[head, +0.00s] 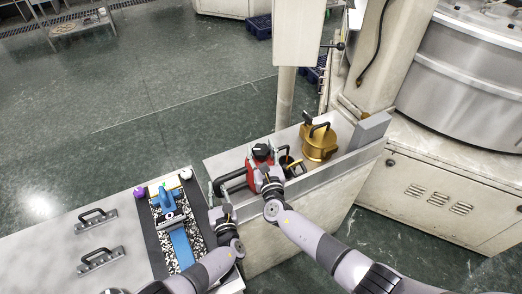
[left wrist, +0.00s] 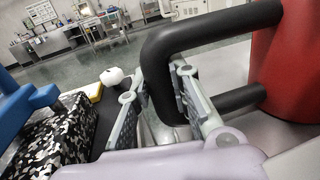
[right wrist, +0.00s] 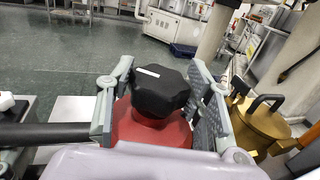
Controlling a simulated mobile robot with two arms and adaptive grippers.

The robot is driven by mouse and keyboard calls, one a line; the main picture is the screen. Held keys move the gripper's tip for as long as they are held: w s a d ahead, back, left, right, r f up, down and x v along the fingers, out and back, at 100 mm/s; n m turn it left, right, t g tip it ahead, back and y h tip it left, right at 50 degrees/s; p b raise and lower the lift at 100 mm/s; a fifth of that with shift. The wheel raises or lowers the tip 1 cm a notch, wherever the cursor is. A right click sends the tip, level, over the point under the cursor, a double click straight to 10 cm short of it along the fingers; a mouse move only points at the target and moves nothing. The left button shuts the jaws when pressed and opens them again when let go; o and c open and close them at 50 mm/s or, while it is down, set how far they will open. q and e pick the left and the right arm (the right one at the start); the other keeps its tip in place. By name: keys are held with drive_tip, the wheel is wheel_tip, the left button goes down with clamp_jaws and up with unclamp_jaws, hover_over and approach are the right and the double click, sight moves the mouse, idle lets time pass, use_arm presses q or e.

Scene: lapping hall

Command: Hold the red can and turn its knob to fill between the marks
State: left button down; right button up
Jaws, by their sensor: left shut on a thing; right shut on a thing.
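The red can (head: 251,178) stands on the grey worktop, with a black knob (head: 262,150) on top and a black loop handle (head: 232,183) on its left side. My left gripper (head: 221,198) is shut on the handle; in the left wrist view the handle's upright bar (left wrist: 160,75) is between its fingers, beside the red can body (left wrist: 285,70). My right gripper (head: 265,172) is shut on the knob. In the right wrist view the lobed knob (right wrist: 160,90), with a white mark on top, sits between the two fingers. No fill marks or level are visible.
A brass can (head: 319,143) with a black handle stands to the right, with a grey block (head: 371,130) beyond it. A dark open container (head: 290,166) is just right of the red can. At left, a blue tool (head: 168,201) lies on a speckled bed near a purple knob (head: 139,192).

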drive_tip(key=o, duration=1.2)
drive_tip(key=shift+s, duration=0.15)
drive_tip(key=s, duration=0.4)
drive_tip(key=s+d, duration=0.1)
drive_tip(key=s, duration=0.6)
drive_tip(key=shift+s+d, duration=0.35)
